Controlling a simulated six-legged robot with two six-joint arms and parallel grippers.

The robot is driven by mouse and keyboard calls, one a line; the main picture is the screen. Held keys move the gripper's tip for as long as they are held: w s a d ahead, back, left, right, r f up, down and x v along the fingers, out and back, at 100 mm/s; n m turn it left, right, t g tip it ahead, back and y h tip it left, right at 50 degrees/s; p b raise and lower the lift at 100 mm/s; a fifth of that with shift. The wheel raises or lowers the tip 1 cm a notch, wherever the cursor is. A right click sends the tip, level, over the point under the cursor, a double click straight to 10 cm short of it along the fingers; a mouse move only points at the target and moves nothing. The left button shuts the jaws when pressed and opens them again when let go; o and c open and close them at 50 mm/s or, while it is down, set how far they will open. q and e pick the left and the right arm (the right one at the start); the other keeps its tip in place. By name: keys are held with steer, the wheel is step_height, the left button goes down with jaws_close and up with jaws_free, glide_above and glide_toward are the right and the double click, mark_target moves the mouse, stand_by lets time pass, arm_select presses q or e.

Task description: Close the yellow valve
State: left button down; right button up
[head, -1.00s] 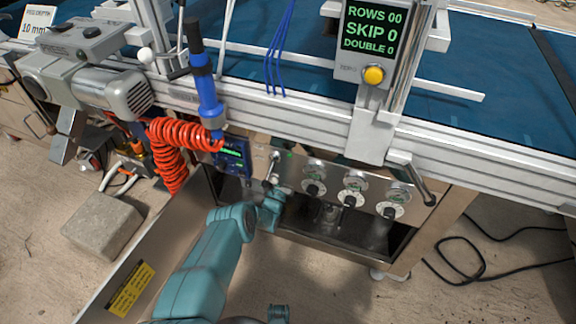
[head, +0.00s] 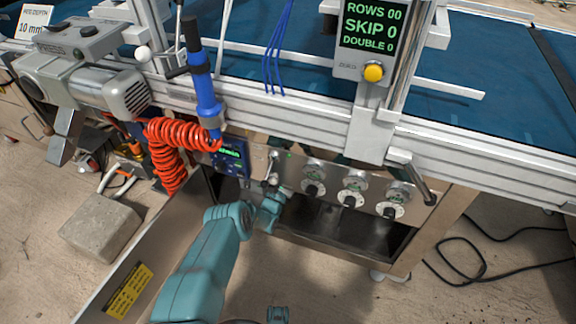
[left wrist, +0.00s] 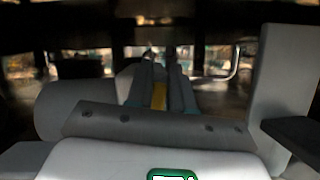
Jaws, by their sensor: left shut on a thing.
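My left arm reaches in from the bottom of the head view to the steel panel (head: 292,172) under the belt. My left gripper (head: 271,192) is at the panel's left end, below a pale upright fitting. In the left wrist view, the fingers of my left gripper (left wrist: 152,85) are shut on a yellow strip (left wrist: 159,96), which looks like the yellow valve's handle. In the head view no yellow shows there; my gripper hides it. A small teal part (head: 277,314) at the bottom edge may be my right gripper; its jaws are unclear.
Several round dials with black knobs (head: 350,200) sit on the panel to the right. A blue display box (head: 230,157) and a coiled red hose (head: 165,140) are to the left. A grey block (head: 100,225) lies on the floor. A black lever (head: 425,190) sticks out at right.

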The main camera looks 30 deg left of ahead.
arm_select(q)
steer(key=w+d+f+m+g+h, duration=0.1)
steer(key=d+f+m+g+h, duration=0.3)
steer(key=m, duration=1.5)
steer(key=shift+d+f+h+b, duration=0.25)
steer(key=shift+f+h+b, duration=0.2)
steer(key=shift+f+h, duration=0.7)
steer(key=c, duration=1.1)
jaws_free()
steer(key=shift+r, duration=0.1)
